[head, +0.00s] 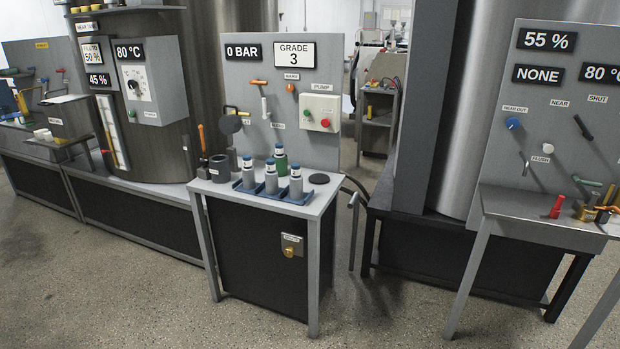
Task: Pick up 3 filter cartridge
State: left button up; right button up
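Any markings on the cartridges are too small to read. A sign reading "GRADE 3" (294,54) hangs on the panel behind. Neither of my grippers is in view.
The bench (270,218) also holds a dark cup (219,168) and a black disc (319,179). Its panel (253,80) carries levers and a pump box (319,112). Large tanks stand on both sides. Another bench (540,225) is at right. The floor in front is clear.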

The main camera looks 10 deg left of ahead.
aim_at(271, 181)
jog(key=i+j+z, duration=0.4)
jog(key=j, duration=0.15)
jog(key=j+z, duration=0.45)
jog(key=j, duration=0.2)
jog(key=i, duration=0.05)
